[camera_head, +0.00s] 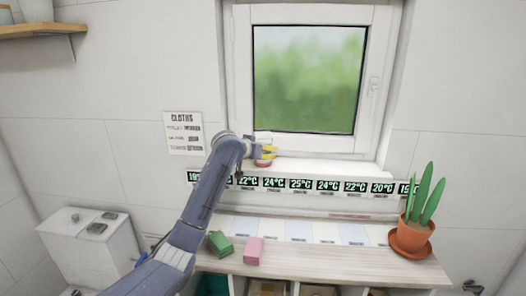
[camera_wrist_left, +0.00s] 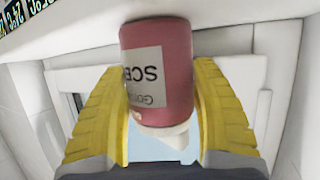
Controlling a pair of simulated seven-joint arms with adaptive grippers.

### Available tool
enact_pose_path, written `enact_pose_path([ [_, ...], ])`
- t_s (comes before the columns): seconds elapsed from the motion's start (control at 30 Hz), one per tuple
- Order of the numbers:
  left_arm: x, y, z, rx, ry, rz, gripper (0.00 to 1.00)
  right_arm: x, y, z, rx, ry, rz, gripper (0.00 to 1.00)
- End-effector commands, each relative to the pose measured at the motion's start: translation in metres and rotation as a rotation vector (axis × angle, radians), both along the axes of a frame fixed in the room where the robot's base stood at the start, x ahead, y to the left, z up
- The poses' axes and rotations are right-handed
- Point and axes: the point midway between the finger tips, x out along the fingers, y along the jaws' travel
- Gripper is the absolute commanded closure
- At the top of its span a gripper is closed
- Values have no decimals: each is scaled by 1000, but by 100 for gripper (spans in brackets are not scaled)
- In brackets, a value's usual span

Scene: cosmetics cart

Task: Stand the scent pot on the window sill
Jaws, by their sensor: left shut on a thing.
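The scent pot (camera_wrist_left: 165,75) is a dark pink cylinder with a pale label and a whitish top, filling the middle of the left wrist view. My left gripper (camera_head: 267,153) is shut on it, with a yellow finger on each side. In the head view the gripper and pot are at the left end of the white window sill (camera_head: 325,169), below the window's lower left corner. The pot looks upright, its whitish top above the fingers. I cannot tell whether its base touches the sill. My right gripper is out of view.
The sill right of the gripper is clear. A strip of temperature labels (camera_head: 300,184) runs below it. A wooden shelf top (camera_head: 330,270) holds a green block (camera_head: 219,244), a pink block (camera_head: 254,250) and a potted plant (camera_head: 411,236). A sign (camera_head: 184,132) hangs left of the window.

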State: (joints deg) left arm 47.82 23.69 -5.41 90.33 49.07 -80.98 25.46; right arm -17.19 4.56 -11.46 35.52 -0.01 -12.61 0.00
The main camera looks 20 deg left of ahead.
Motion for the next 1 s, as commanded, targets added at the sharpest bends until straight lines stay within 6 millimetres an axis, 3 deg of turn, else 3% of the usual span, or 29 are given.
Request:
enact_pose_path([
  [0.37,0,0,-1,-1,-3,-1,84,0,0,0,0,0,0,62],
  [0.4,0,0,-2,0,-2,-1,35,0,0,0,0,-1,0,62],
  [0.57,0,0,-2,0,-2,-1,17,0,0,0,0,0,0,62],
  [1.0,-7,0,4,1,-3,-2,15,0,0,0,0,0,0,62],
])
